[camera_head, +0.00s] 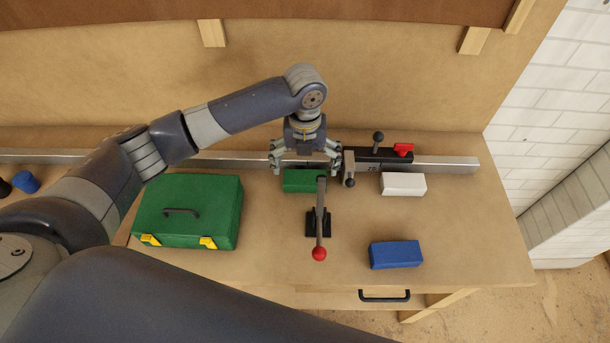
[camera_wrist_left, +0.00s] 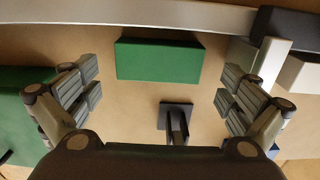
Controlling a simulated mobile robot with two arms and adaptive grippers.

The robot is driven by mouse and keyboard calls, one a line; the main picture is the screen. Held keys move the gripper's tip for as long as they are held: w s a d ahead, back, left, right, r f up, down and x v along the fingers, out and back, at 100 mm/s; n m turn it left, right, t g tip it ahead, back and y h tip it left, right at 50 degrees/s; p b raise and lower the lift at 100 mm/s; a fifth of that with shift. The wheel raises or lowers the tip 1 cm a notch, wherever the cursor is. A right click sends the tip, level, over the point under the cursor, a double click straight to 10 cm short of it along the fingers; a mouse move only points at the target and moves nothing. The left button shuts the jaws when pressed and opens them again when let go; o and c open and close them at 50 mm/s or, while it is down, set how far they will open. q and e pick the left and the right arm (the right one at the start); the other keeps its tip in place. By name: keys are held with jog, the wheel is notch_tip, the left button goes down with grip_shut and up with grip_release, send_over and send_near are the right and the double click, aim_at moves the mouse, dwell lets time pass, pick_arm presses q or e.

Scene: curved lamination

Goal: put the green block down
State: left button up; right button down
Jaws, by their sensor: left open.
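The green block (camera_head: 299,181) rests on the wooden table, just in front of the metal rail, partly hidden behind the lever of a clamp. My left gripper (camera_head: 305,165) is above it with its fingers spread apart. In the left wrist view the green block (camera_wrist_left: 160,60) lies beyond the open fingertips (camera_wrist_left: 158,88), with clear space around it, and nothing is held. My right gripper does not show in either view.
A black toggle clamp (camera_head: 319,222) with a red knob stands in front of the block. A green toolbox (camera_head: 188,211) is at left, a white block (camera_head: 403,184) and a blue block (camera_head: 396,254) at right. The metal rail (camera_head: 455,163) runs behind.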

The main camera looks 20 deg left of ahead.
aim_at(305, 177)
pick_arm(q)
notch_tip(305, 177, up, 7)
jog(key=b, duration=0.1)
jog(key=shift+r, duration=0.1)
dwell(0.5)
